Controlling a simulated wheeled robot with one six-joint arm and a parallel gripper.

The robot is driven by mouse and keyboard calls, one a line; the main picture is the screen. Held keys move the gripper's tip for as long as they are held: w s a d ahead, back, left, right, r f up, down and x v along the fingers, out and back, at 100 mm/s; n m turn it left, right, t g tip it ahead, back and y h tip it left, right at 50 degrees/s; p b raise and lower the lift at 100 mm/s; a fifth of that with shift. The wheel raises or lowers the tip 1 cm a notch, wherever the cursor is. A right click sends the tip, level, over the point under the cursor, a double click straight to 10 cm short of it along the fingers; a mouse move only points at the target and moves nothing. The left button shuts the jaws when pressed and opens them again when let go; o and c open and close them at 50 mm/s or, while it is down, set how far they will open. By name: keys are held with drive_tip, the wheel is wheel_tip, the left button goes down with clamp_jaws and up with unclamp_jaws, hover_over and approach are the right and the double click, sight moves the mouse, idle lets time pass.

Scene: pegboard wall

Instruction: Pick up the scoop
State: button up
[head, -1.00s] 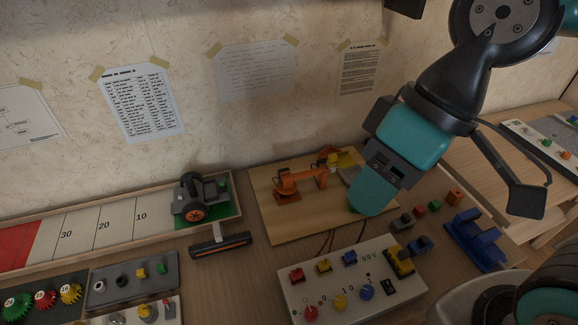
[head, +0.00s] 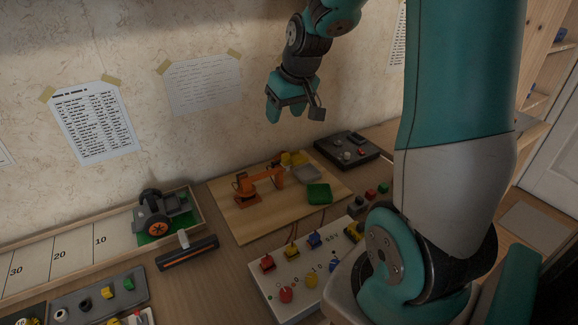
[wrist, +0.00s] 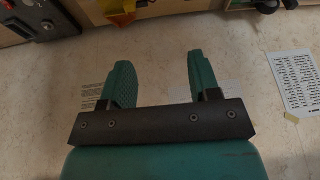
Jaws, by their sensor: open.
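I cannot clearly make out a scoop. A long black bar with an orange stripe and a short grey stub (head: 187,253) lies on the table in front of the toy car; I cannot tell if it is the scoop. A small yellow piece (head: 294,159) is at the end of the orange toy arm (head: 258,184), and a yellow piece (wrist: 121,14) also shows at the top edge of the wrist view. My gripper (head: 286,112) is open and empty, high above the table in front of the wall. Its two teal fingers stand apart in the wrist view (wrist: 160,68).
A wooden board (head: 236,222) carries the toy arm and a green block (head: 319,194). A white control panel (head: 288,268) stands in front, a dark box (head: 347,147) behind. A wheeled toy car (head: 157,222) sits on the numbered track (head: 62,252). Paper sheets (head: 93,121) hang on the wall.

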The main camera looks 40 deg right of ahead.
drive_tip(key=m, duration=0.1)
approach(287, 154)
drive_tip(key=shift+h, duration=0.5)
drive_tip(key=shift+a+p+x, duration=0.15)
drive_tip(key=shift+p+x, duration=0.1)
drive_tip(key=shift+x, duration=1.3)
drive_tip(key=shift+a+p+x, duration=0.15)
drive_tip(key=shift+p+x, duration=0.1)
drive_tip(key=shift+x, duration=1.3)
drive_tip(key=shift+a+p+x, duration=0.2)
drive_tip(key=shift+p+x, duration=0.05)
drive_tip(key=shift+x, duration=1.3)
drive_tip(key=c, duration=1)
